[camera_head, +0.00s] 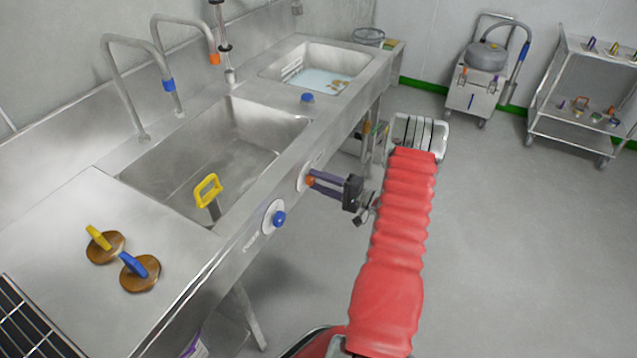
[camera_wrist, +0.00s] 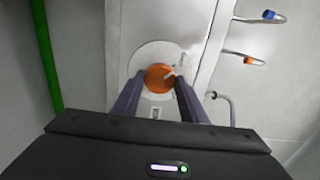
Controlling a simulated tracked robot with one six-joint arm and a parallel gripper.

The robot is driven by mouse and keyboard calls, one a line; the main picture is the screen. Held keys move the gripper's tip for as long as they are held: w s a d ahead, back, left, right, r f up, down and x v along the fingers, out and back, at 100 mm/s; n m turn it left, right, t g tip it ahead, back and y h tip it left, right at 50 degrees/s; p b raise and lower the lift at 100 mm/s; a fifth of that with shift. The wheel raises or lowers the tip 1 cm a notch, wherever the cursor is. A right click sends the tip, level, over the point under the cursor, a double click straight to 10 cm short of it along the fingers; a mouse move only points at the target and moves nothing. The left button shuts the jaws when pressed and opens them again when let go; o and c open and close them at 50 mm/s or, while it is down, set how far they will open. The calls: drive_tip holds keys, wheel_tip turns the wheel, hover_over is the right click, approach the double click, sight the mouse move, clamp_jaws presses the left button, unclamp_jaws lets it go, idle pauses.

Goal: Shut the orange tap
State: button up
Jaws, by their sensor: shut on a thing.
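The orange tap (camera_wrist: 159,78) is a round knob on a pale round plate (camera_wrist: 150,62) in the wrist view. A light mark shows on its face. In the head view only a bit of the orange tap (camera_head: 309,181) shows on the sink's front panel, the rest behind my fingers. My gripper (camera_head: 312,183) reaches in from the right, its dark fingers on either side of the knob. In the wrist view my gripper (camera_wrist: 160,88) is shut on the orange tap, one finger at each side.
A blue tap (camera_head: 279,218) is on the same panel, nearer the camera. The steel sink (camera_head: 215,155) has a blue-tipped spout (camera_head: 168,85) and an orange-tipped spout (camera_head: 214,58). A yellow-handled tool (camera_head: 208,190) stands in the basin. Grey floor (camera_head: 500,230) to the right is clear.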

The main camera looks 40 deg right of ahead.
drive_tip(key=o, duration=0.6)
drive_tip(key=shift+a+f, duration=0.25)
drive_tip(key=shift+f, duration=0.05)
drive_tip(key=o, duration=0.5)
drive_tip(key=shift+d+r, duration=0.1)
drive_tip(key=shift+r, duration=0.05)
drive_tip(key=shift+c, duration=0.2)
drive_tip(key=shift+d, duration=0.1)
drive_tip(key=v, duration=1.3)
drive_tip(key=shift+s, duration=0.4)
